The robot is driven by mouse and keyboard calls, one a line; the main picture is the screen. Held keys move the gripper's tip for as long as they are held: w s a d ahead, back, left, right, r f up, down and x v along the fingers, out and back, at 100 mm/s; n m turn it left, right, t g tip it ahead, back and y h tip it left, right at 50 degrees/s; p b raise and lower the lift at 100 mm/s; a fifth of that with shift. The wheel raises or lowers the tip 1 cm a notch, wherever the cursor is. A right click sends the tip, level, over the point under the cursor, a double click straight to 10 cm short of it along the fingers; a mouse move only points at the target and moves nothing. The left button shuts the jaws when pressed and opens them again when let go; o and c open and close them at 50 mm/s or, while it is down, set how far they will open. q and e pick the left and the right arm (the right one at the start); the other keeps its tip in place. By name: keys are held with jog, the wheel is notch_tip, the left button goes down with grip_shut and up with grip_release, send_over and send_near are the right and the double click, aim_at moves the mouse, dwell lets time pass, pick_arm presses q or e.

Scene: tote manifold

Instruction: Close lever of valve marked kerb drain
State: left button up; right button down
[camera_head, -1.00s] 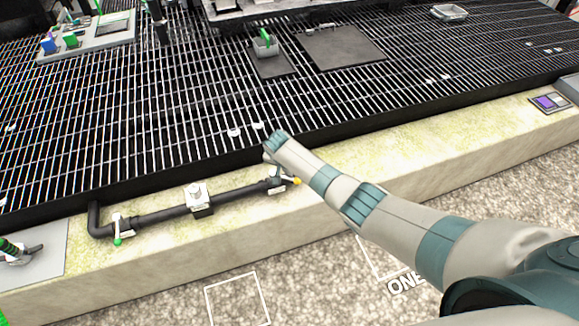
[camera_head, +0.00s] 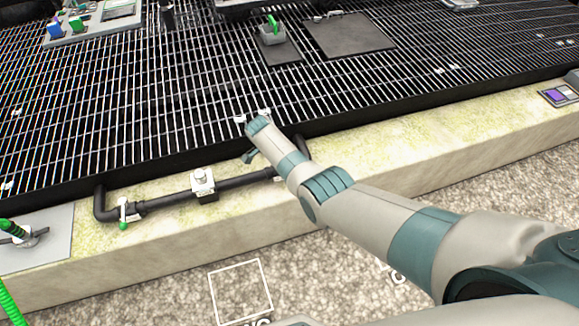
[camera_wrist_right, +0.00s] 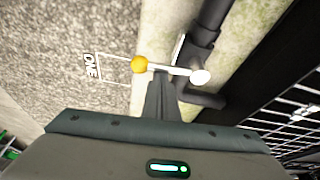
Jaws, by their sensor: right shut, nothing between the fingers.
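A black pipe (camera_head: 160,204) runs along the pale kerb with a valve at each end. The left valve has a lever with a green ball (camera_head: 123,225). The right valve is hidden behind my right arm in the head view. In the wrist view its white lever ends in a yellow ball (camera_wrist_right: 139,64) and joins a white round hub (camera_wrist_right: 200,77). My right gripper (camera_wrist_right: 163,82) is shut and empty, its fingertips beside the lever rod between ball and hub; I cannot tell whether they touch. It shows small in the head view (camera_head: 249,156). No valve marking is readable. My left gripper is not in view.
A white block (camera_head: 203,181) sits mid-pipe. A dark metal grating (camera_head: 180,110) lies behind the kerb (camera_head: 400,140). A grey plate (camera_head: 45,250) with a green coil stands at left. Gravel (camera_head: 170,295) with white outlined squares is in front.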

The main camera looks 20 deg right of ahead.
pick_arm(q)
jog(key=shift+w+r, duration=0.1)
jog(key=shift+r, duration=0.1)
pick_arm(e)
jog(key=shift+a, duration=0.2)
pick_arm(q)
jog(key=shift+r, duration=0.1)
pick_arm(e)
jog(key=shift+d, duration=0.1)
